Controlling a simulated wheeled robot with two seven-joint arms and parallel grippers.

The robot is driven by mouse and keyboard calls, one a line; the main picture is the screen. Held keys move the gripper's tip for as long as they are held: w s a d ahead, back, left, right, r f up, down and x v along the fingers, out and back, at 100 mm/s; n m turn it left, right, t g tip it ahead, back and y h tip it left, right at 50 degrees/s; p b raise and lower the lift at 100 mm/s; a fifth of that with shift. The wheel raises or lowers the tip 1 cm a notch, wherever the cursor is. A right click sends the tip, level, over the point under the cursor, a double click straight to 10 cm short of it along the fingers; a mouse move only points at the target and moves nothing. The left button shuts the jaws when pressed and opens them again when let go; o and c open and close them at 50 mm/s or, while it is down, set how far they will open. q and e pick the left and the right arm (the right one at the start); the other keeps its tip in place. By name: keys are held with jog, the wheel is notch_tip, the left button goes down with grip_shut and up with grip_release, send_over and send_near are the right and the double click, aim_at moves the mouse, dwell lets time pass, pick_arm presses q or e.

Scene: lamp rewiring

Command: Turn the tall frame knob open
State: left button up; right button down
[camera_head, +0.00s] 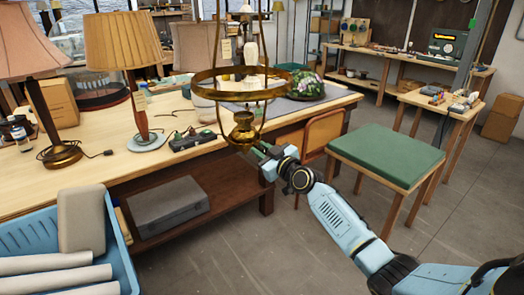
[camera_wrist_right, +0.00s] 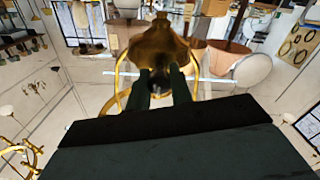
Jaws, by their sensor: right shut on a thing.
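The tall brass lamp frame (camera_head: 238,82) hangs over the bench's front edge in the head view, with a ring and a rounded brass body (camera_head: 243,126) at its bottom. My right gripper (camera_head: 256,148) reaches in from the lower right to the underside of that body. In the right wrist view the brass body (camera_wrist_right: 158,45) is just beyond the dark fingertips (camera_wrist_right: 160,78). The fingers are shut on the small knob at its base, which they mostly hide; its turn angle cannot be told. My left gripper is in neither view.
The workbench (camera_head: 315,105) holds pleated-shade lamps (camera_head: 125,42), a stained-glass shade (camera_head: 305,84) and a dark tool (camera_head: 192,141). A green-topped stool (camera_head: 385,155) stands right of my arm. A blue crate (camera_head: 125,250) is at lower left. The front floor is clear.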

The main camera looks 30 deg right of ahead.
jog(key=shift+m, duration=0.3)
jog(key=m, duration=0.3)
jog(key=shift+m, duration=0.4)
jog(key=m, duration=0.4)
jog(key=shift+d+b, duration=0.1)
jog(key=shift+b, duration=0.2)
jog(key=m, duration=0.5)
jog(key=shift+d, duration=0.1)
jog(key=shift+m+p, duration=0.4)
jog(key=shift+m, duration=1.8)
jog(key=shift+f, duration=0.1)
jog(key=c, duration=1.3)
grip_release()
jog(key=shift+o, duration=0.2)
